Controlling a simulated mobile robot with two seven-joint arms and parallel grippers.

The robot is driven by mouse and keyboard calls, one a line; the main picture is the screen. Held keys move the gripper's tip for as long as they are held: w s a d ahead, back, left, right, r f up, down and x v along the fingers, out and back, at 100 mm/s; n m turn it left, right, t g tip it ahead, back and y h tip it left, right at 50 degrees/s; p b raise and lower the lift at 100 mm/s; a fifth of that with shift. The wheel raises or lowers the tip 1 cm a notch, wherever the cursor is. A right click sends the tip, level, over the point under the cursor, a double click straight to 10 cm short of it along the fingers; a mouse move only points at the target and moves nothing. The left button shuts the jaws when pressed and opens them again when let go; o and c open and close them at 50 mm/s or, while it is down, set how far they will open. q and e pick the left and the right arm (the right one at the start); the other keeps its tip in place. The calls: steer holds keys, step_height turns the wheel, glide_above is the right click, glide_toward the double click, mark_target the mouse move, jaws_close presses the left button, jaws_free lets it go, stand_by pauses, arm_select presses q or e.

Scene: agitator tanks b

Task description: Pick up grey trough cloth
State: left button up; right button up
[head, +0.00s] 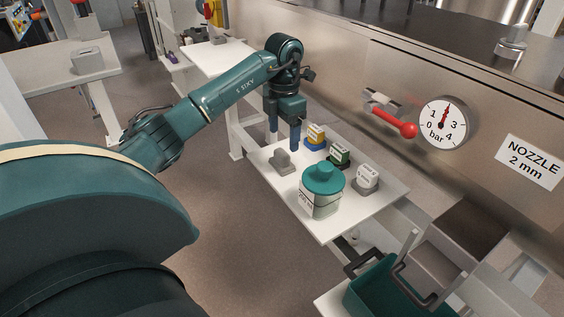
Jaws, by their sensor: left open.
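The fingers appear clear of the grey item, though the exact height is hard to tell. My right gripper is out of view.
A teal-lidded jar (321,192) stands in front of the grey item. Blue-and-yellow, green and grey labelled holders (367,178) line the back of the table. A red-knobbed lever (398,123) and pressure gauge (444,123) project above. A teal crate (372,300) is at bottom right.

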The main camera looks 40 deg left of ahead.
mark_target(282, 152)
arm_select(q)
steer(key=f, duration=0.6)
steer(key=shift+s+f+b, duration=0.25)
steer(key=shift+b, duration=0.1)
steer(key=c, duration=1.1)
